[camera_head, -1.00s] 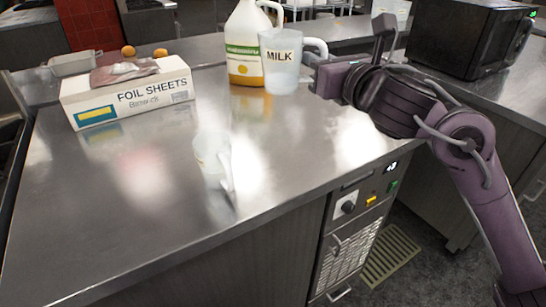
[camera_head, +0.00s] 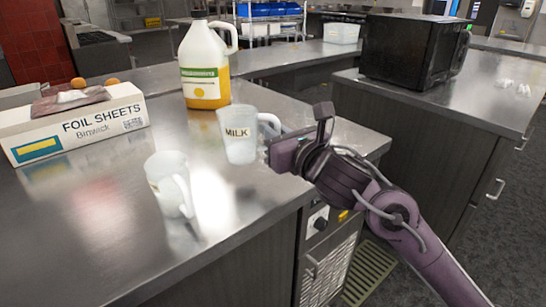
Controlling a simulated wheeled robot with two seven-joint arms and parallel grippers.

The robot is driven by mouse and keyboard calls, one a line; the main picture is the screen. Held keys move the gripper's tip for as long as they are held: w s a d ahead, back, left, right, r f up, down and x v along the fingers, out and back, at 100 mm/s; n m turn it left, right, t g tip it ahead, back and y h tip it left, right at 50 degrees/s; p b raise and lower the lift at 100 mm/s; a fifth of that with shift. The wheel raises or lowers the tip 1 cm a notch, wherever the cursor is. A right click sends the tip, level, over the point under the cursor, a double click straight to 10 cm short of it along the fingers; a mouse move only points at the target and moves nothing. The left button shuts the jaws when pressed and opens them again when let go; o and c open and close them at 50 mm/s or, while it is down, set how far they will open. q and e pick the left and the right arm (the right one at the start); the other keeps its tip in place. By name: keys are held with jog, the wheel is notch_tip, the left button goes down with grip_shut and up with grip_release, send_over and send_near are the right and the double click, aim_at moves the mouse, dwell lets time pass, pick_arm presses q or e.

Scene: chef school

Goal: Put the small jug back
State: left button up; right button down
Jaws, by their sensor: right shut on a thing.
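A translucent jug labelled MILK (camera_head: 236,140) is upright over the near right part of the steel counter, its handle toward the right. My right gripper (camera_head: 272,140) is shut on its handle; the fingertips are partly hidden. I cannot tell whether the jug's base touches the counter. A second translucent jug (camera_head: 168,184) stands on the counter to the left and nearer, its handle toward the lower right. Its label is turned away and hard to read. My left gripper is not in view.
The steel counter (camera_head: 95,215) is clear around the second jug. A foil sheets box (camera_head: 72,128) with a packet on top is at left. A large jug with yellow liquid (camera_head: 205,72) stands behind the MILK jug. A black microwave (camera_head: 410,48) is on the right counter.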

notch_tip(320, 180, down, 4)
jog(key=shift+f+b, duration=0.25)
jog(key=shift+b, duration=0.15)
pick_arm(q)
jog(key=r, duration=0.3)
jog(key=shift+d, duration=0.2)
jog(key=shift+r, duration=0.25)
pick_arm(e)
jog(key=shift+f, duration=0.1)
jog(key=c, duration=1.5)
grip_release()
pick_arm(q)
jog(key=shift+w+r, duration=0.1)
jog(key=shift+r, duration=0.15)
